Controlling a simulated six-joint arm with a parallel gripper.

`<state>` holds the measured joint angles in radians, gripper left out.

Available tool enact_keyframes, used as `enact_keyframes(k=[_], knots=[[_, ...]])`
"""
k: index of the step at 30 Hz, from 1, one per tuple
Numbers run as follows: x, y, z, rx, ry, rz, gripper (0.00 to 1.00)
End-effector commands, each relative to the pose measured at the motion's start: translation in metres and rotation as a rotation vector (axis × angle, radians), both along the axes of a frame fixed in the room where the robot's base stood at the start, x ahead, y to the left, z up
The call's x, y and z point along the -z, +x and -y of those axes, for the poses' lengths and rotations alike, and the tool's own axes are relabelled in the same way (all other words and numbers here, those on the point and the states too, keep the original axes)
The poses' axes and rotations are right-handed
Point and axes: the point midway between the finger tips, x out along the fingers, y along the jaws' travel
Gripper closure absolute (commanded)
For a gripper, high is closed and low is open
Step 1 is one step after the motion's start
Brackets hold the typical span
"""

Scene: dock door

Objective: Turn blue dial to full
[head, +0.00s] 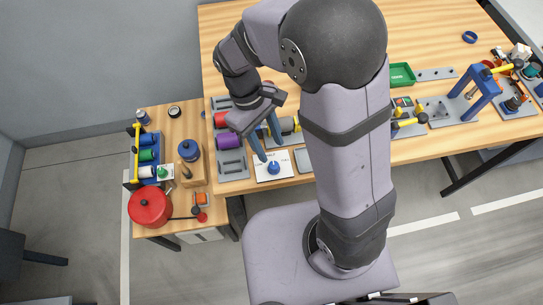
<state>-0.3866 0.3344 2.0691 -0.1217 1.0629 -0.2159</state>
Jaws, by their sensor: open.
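The blue dial (273,168) sits on a white plate (265,178) near the front edge of the wooden bench. Small dark markings show around the dial, with one reading like HALF above it. The dial's pointer is too small to read. I cannot tell whether a fingertip touches the plate.
A purple cylinder (229,142) and a grey slotted block (232,164) lie left of the plate. A grey panel (303,160) is to its right, partly behind my arm. A lower side table holds a red pot (150,206). A blue press frame (479,85) stands far right.

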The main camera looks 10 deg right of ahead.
Motion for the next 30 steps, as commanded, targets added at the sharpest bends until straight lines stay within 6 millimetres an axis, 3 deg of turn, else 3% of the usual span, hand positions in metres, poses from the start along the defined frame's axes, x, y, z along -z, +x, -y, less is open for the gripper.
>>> enact_keyframes(k=[6, 14, 30], knots=[[0.0, 0.004, -0.016, -0.102, -0.029, -0.049, 0.6], [0.006, 0.002, -0.014, -0.105, -0.03, -0.051, 0.6], [0.062, -0.014, 0.003, -0.103, -0.029, -0.05, 0.6]])
